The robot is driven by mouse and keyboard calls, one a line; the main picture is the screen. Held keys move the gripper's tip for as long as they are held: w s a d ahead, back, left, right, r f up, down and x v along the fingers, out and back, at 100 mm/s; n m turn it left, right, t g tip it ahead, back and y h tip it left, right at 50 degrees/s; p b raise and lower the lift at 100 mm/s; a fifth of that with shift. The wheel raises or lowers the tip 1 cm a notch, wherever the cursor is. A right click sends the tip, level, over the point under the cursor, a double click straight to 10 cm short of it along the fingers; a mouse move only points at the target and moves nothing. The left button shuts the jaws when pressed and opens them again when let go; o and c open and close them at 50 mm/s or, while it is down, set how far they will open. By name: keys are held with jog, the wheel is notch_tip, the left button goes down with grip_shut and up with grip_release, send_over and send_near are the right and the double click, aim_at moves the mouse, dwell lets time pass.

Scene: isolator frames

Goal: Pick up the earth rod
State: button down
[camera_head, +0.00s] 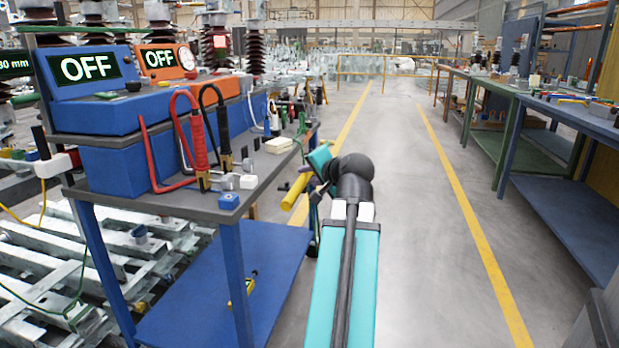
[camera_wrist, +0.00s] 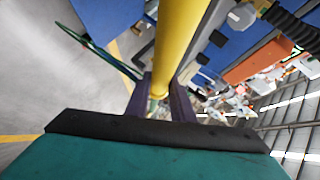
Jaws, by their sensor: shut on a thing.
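The earth rod, a yellow rod (camera_head: 295,191), shows just beyond the end of my arm, at the right edge of the blue-framed bench. It sticks out down and to the left, clear of the bench top in the picture. In the wrist view, the yellow rod (camera_wrist: 181,38) runs from the top edge down between the two dark fingers of my gripper (camera_wrist: 161,92). My gripper is shut on it. In the head view my wrist hides most of the fingers and the rod's far end. A green cable (camera_wrist: 92,45) hangs beside the rod in the wrist view.
The bench (camera_head: 240,196) on the left carries blue and orange units with OFF displays (camera_head: 86,68), and red (camera_head: 198,140) and black (camera_head: 223,130) probes. Green-framed benches (camera_head: 492,150) stand on the right. The aisle floor (camera_head: 430,250) between yellow lines is clear.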

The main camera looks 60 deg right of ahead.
jog(key=shift+s+a+r+p, duration=0.25)
jog(key=shift+s+a+p, duration=0.1)
jog(key=shift+s+a, duration=0.45)
jog(key=shift+w+a, duration=0.1)
jog(key=shift+w, duration=0.05)
dwell(1.0)
